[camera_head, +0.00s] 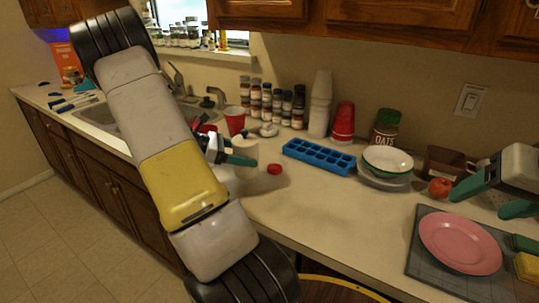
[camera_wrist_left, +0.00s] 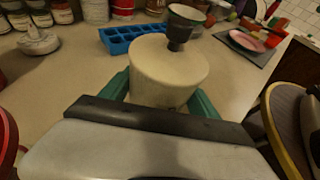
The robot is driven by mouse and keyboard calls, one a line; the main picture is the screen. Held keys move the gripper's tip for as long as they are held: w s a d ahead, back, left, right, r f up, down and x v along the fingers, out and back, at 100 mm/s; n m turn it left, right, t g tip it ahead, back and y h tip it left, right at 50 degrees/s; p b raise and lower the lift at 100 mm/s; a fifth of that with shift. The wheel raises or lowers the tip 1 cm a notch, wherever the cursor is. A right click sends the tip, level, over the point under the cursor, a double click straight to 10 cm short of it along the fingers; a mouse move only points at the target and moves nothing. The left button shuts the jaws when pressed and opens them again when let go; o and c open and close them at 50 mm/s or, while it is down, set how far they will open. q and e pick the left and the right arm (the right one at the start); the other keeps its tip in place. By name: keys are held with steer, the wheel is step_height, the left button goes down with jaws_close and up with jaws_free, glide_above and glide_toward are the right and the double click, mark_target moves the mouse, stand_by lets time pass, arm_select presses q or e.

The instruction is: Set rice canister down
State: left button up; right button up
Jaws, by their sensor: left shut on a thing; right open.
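The rice canister, a cream cylinder (camera_head: 246,171), is at the counter's front part, left of the blue ice tray in the head view. In the left wrist view the canister (camera_wrist_left: 165,72) fills the middle, with a dark knob on its top. My left gripper (camera_head: 238,159) has its green fingers on either side of it and is shut on it. The canister looks upright; whether its base touches the counter I cannot tell. My right gripper (camera_head: 496,194) is open and empty at the right edge, above the counter near the pink plate.
The blue ice tray (camera_head: 319,156), stacked bowls (camera_head: 387,160), a tomato (camera_head: 440,187) and a pink plate (camera_head: 460,243) are further right. A red cup (camera_head: 235,120) stands behind. The counter's front middle is clear.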

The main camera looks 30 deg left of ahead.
arm_select(q)
steer(key=shift+f, duration=1.3)
steer(key=shift+f, duration=0.1)
steer(key=o, duration=1.7)
steer(key=shift+o, duration=0.2)
steer(key=shift+s+a+r, duration=0.15)
steer(key=shift+s+r, duration=0.05)
steer(key=v, duration=1.1)
steer(key=shift+s+a, duration=0.2)
